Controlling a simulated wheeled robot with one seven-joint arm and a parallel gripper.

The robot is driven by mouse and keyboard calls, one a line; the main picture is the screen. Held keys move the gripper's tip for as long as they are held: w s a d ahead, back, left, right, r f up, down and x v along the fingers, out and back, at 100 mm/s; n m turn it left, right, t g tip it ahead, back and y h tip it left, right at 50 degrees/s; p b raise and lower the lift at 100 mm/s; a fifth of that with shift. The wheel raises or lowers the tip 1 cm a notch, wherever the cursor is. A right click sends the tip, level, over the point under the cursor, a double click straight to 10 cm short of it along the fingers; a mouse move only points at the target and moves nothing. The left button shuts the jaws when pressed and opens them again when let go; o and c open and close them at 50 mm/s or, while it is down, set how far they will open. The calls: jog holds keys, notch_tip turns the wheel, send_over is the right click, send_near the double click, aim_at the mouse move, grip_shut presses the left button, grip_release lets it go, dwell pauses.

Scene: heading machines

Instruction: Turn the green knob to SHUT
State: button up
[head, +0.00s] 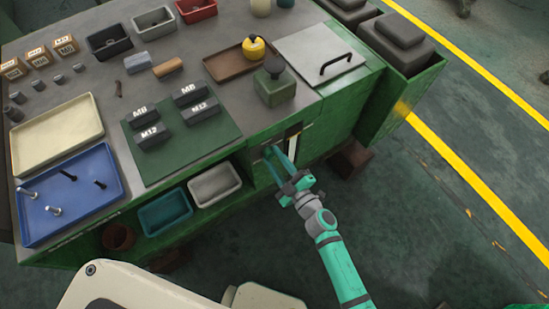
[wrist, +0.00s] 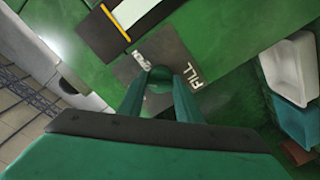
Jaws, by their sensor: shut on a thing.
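The green knob (wrist: 158,79) shows in the wrist view between my two fingertips, on a dark plate (wrist: 166,45) fixed to the green cabinet front. The plate reads FILL to the knob's right; another white marking above the knob is partly hidden and hard to read. My gripper (wrist: 160,85) is shut on the knob. In the head view my gripper (head: 277,158) reaches the cabinet front below the bench top. The knob cannot be made out there, and its pointing direction is unclear.
A window strip with a yellow line (wrist: 113,22) sits beside the plate. A white bin (head: 215,185) and a teal bin (head: 165,212) stand on the shelf to the left. Floor to the right is open.

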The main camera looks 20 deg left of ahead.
jog(key=shift+r+n, duration=0.1)
jog(key=shift+n, duration=4)
jog(key=o, duration=1)
jog(key=shift+o, duration=0.2)
jog(key=v, duration=1.1)
